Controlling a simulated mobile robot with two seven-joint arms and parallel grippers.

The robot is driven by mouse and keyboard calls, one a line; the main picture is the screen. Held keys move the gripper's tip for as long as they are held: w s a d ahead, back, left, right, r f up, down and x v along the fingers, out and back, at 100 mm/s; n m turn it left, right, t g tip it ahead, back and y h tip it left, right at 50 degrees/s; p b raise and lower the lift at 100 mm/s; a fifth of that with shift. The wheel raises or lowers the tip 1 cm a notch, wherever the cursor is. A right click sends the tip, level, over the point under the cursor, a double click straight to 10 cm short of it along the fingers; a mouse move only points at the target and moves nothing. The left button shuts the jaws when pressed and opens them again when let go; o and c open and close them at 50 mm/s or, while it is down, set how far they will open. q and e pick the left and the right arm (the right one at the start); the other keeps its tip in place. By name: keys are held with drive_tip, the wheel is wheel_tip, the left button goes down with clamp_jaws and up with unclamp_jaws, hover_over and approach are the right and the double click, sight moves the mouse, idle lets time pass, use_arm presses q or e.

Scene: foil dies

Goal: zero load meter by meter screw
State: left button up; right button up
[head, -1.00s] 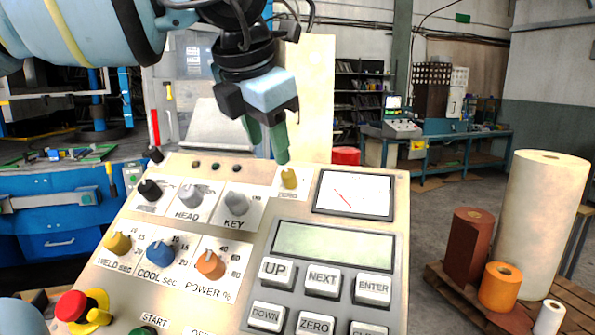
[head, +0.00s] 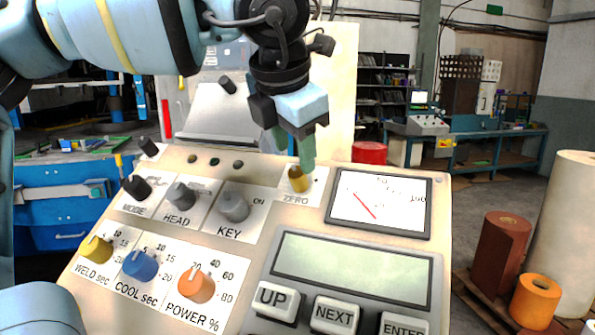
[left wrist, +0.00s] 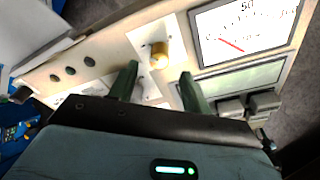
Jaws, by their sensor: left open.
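The meter screw is a brass-yellow knob (head: 299,178) marked ZERO, on the panel's upper edge left of the load meter (head: 379,204). In the left wrist view the knob (left wrist: 160,55) stands just beyond the fingertips, between their lines. The load meter (left wrist: 245,32) shows a red needle pointing to the lower-left part of its scale. My left gripper (head: 297,158) is above and behind the knob in the head view, fingers pointing down. In the left wrist view the gripper (left wrist: 158,78) is open and empty, with fingers apart. My right gripper is not seen.
The panel (head: 262,262) carries black, grey, yellow, blue and orange knobs left of the meter. A display (head: 352,268) and grey buttons lie below it. An orange roll (head: 535,300) and a dark red roll (head: 503,252) stand on a pallet at the right.

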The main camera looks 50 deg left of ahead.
sight(297, 171)
use_arm(q)
drive_tip(key=x, duration=0.5)
drive_tip(key=shift+w+a+f, duration=0.2)
drive_tip(key=shift+w+f, duration=0.05)
drive_tip(key=shift+f, duration=0.05)
drive_tip(key=c, duration=1)
